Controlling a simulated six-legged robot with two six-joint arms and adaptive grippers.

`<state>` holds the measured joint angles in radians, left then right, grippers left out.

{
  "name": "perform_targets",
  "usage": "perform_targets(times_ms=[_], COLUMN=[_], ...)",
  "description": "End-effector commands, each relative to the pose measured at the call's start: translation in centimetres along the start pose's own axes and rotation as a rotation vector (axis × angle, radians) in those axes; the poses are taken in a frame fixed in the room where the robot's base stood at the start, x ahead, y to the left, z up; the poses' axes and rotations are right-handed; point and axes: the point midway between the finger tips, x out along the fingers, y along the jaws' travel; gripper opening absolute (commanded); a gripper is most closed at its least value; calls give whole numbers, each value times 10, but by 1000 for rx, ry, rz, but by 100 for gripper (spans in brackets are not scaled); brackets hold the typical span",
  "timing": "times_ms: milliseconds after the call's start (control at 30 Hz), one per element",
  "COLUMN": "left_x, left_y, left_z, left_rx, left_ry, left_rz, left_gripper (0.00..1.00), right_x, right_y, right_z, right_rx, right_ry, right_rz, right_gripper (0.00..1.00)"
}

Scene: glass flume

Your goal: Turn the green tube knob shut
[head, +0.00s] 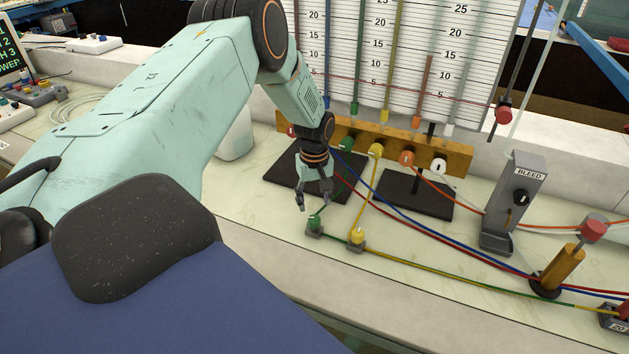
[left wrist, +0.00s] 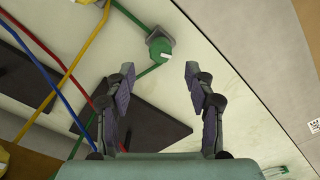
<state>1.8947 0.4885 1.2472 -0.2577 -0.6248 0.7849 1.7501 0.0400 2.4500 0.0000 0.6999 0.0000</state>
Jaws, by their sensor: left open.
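A green knob (head: 314,222) with a grey base stands on the pale bench top, with green tubing at it. It also shows in the left wrist view (left wrist: 160,48), with a white mark on its face. My left gripper (head: 314,204) is open and empty, pointing down, just above and behind this knob. In the left wrist view the fingertips (left wrist: 160,74) are spread, and the knob lies beyond them, centred between their lines. Another green knob (head: 346,144) sits on the yellow-brown manifold bar behind. My right gripper is not in view.
A yellow knob (head: 357,235) stands close right of the green bench knob. Several coloured tubes cross the bench. The manifold bar (head: 455,152) and scale board (head: 395,60) stand behind. A grey BLEED post (head: 513,200) is to the right. The bench's front strip is clear.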

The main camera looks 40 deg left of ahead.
Motion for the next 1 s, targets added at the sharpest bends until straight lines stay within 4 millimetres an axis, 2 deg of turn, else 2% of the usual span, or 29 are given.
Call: perform_targets(times_ms=[33, 200, 400, 800, 867, 1000], left_x=[-11, -40, -58, -61, -59, -49], left_y=[1, 0, 0, 0, 2, 8], left_z=[0, 0, 0, 0, -1, -5], left_rx=[-2, -1, -1, -1, -1, -3], left_ry=[0, 0, 1, 2, 4, 15], left_rz=[4, 3, 1, 2, 6, 28], left_gripper=[54, 54, 54, 54, 54, 54], right_x=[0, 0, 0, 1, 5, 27], right_y=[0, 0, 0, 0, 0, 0], right_z=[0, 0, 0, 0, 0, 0], right_rx=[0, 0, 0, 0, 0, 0], right_ry=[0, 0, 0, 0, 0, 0], right_rz=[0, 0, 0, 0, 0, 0], right_gripper=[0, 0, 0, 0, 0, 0])
